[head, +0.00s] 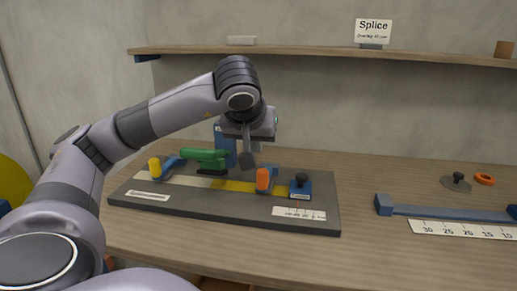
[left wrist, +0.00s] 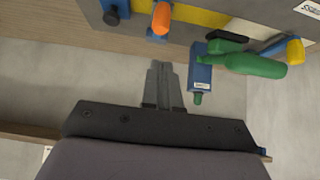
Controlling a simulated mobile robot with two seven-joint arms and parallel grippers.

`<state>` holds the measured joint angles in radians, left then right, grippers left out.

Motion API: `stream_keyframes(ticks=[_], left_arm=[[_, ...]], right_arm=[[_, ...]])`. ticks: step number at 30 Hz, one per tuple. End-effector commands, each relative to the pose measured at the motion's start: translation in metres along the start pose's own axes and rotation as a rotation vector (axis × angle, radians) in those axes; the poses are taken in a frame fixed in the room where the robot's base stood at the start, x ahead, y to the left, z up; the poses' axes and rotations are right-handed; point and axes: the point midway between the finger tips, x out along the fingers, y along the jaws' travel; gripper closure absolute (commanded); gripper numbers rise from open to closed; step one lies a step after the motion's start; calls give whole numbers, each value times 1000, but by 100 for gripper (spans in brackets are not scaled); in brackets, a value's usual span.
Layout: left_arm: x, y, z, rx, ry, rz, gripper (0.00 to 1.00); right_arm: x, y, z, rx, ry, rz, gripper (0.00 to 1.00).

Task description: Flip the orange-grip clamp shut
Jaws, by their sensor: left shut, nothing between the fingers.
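The orange-grip clamp (head: 263,180) is on the dark board, right of its middle, beside the yellow strip (head: 235,186). Its orange grip looks upright in the head view; its base is mostly hidden. In the left wrist view the orange grip (left wrist: 162,17) is at the top, beyond my fingertips. My left gripper (head: 248,160) points down, just behind and left of the orange grip in the head view. Its fingers (left wrist: 161,66) are together and empty, apart from the clamp. My right gripper is not in view.
The yellow-grip clamp (head: 155,168) is at the board's left. A green-handled tool (head: 206,156) sits by a blue block (left wrist: 201,72) close to my left fingers. A black-knobbed blue block (head: 301,188) is right of the orange grip. The shelf (head: 320,54) runs behind.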

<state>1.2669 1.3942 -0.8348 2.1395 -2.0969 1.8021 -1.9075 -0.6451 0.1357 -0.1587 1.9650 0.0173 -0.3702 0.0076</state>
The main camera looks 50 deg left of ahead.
Motion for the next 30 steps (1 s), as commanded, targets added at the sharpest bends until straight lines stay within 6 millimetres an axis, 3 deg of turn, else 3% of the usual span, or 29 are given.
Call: stream_keyframes(ticks=[3,9,30], left_arm=[[-19,1,1,2,1,2,100],[-33,0,3,1,0,0,100],[-33,0,3,1,-1,-1,100]], right_arm=[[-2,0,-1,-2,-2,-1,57],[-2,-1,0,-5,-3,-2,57],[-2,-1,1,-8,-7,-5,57]])
